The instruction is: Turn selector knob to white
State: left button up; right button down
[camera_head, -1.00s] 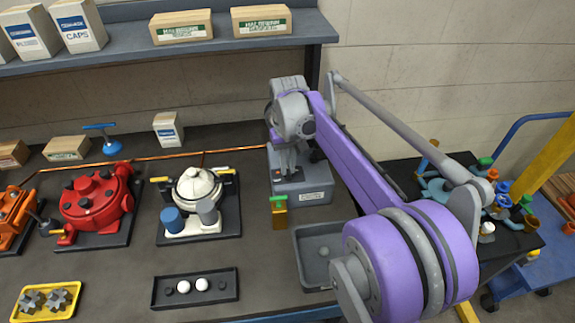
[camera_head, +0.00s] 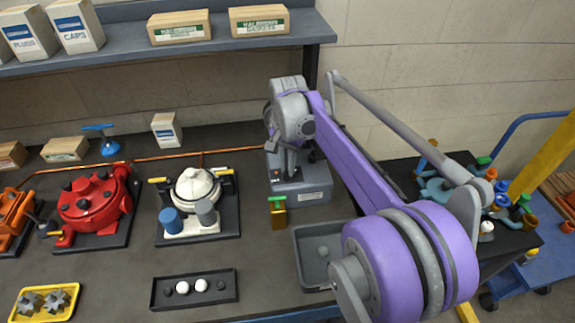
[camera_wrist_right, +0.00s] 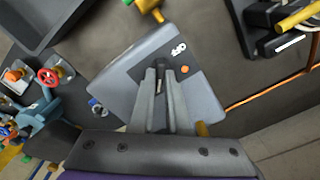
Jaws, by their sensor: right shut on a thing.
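The selector box (camera_head: 302,188) is a grey box on the bench below the right end of the shelf. Its top carries a dark plate with a small orange-red spot and a white marking (camera_wrist_right: 178,48), seen in the wrist view. My right gripper (camera_head: 289,170) reaches down onto this plate. In the wrist view the right gripper (camera_wrist_right: 160,72) has its fingers close together, shut on the selector knob. The fingers hide most of the knob, so its pointing direction cannot be told. My left gripper is not in view.
A green-topped brass piece (camera_head: 278,213) stands at the box's front. A grey bin (camera_head: 301,250) lies nearer. The white pump (camera_head: 196,190) and red motor (camera_head: 93,205) stand to the left. A black tray (camera_head: 158,295) holds white and dark balls. The bench between is clear.

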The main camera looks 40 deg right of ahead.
jog(key=shift+m, duration=0.6)
jog(key=c, duration=0.9)
grip_release()
jog(key=shift+r, duration=0.15)
notch_tip(320, 180, up, 11)
jog(key=shift+f+p, duration=0.2)
jog(key=shift+p, duration=0.15)
jog(key=shift+a, duration=0.1)
